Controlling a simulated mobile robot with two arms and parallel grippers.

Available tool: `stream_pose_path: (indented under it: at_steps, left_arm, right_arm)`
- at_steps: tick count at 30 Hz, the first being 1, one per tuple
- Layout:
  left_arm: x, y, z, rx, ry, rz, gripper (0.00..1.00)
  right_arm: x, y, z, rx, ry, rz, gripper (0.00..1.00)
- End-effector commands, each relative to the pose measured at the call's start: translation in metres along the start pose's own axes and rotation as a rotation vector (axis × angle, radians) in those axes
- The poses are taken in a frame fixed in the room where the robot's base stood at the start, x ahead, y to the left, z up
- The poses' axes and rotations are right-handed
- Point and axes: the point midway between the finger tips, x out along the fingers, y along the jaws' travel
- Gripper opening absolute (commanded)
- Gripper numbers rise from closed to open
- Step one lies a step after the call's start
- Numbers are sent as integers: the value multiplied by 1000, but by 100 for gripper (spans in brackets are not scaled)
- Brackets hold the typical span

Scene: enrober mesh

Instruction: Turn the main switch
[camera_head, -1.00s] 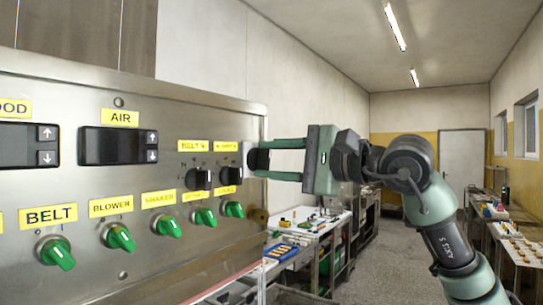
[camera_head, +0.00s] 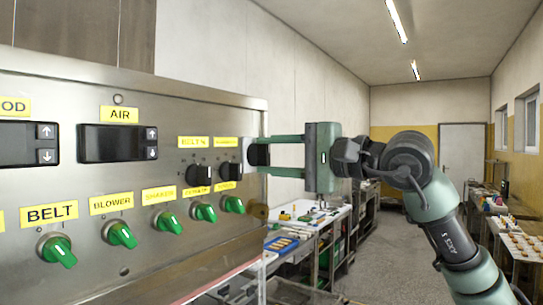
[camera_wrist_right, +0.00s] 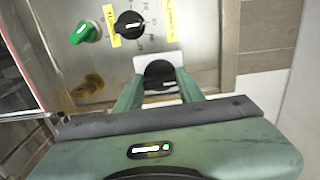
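The main switch (camera_head: 258,155) shows as a round black knob at the right end of the steel control panel (camera_head: 150,270). In the right wrist view the black knob (camera_wrist_right: 159,72) sits on a pale plate. My right gripper (camera_head: 268,155) reaches in from the right, with one green finger above the knob and one below. In the wrist view the fingers stand apart on either side of it, and the gap is about the knob's width. Whether they press on it is hidden. My left gripper is not in view.
Just left of the switch are two black selector knobs (camera_head: 198,175) and a row of green knobs (camera_head: 235,205) under yellow labels. Behind my right arm stand a work table (camera_head: 318,222) and another table (camera_head: 520,244) with small items. The aisle floor (camera_head: 375,250) between is clear.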

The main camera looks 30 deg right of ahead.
Motion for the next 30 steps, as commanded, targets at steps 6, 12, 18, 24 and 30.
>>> stream_pose_path:
  at_steps: [6, 12, 18, 24, 30]
  left_arm:
    - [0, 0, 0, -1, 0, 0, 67]
    - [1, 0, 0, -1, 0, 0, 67]
    - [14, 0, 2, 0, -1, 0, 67]
    - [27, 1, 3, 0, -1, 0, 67]
    - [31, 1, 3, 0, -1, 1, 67]
  right_arm:
    - [0, 1, 0, -2, 0, 2, 60]
    - [-1, 1, 0, -1, 0, 1, 60]
    - [-25, 4, -1, -2, 3, -1, 60]
    - [-60, 3, -1, -3, 3, 0, 60]
    - [-76, 2, 0, -2, 1, 2, 60]
